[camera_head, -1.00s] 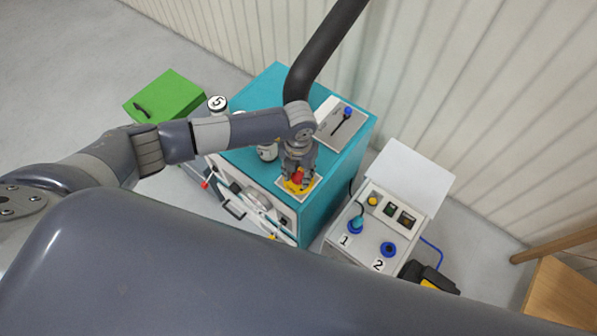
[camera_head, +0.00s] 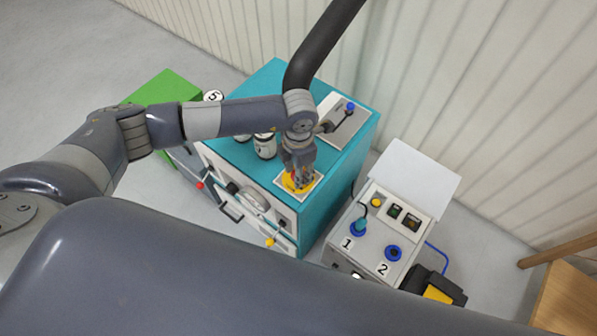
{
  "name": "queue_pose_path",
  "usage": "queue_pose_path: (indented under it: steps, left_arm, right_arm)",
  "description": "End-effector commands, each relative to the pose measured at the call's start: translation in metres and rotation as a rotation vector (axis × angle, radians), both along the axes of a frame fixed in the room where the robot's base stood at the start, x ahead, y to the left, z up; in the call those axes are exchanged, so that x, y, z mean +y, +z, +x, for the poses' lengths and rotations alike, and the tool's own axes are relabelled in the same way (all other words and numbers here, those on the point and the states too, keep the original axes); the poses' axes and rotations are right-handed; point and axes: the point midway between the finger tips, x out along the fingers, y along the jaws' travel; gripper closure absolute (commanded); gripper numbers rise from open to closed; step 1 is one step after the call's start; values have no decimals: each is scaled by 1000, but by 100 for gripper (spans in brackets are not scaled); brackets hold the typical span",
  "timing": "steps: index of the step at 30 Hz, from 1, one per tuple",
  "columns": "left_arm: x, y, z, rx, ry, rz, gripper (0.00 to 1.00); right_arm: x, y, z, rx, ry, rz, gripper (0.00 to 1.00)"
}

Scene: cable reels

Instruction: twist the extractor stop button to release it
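The extractor stop button sits on a yellow base (camera_head: 291,187) on a white plate (camera_head: 314,184), on the top front of the teal cabinet (camera_head: 333,190). My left gripper (camera_head: 298,181) points down right over the button, its fingertips at the yellow base. The fingers hide most of the red button, and the gap between them is too small to make out. I cannot tell whether they grip it. My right gripper is not in view.
A black hose (camera_head: 320,45) rises from the cabinet top behind my wrist. White canisters (camera_head: 264,146) and a lever box (camera_head: 345,122) stand on the cabinet. A control box with sockets 1 and 2 (camera_head: 369,250) is to the right; a green box (camera_head: 160,88) is at the left.

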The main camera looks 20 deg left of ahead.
Motion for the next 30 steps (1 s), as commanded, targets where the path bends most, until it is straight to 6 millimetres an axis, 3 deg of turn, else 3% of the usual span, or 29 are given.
queue_pose_path:
  steps: [19, 20, 22, 30]
  left_arm:
    - [0, -2, -1, 3, -58, 1, 89]
    - [0, -2, -1, 3, -58, 1, 61]
    - [0, -1, -1, 3, -57, 1, 45]
    - [0, -1, 0, 1, -57, 0, 45]
  right_arm:
    - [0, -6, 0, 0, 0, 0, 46]
    - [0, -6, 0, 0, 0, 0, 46]
    - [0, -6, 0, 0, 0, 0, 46]
    - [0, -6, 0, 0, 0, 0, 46]
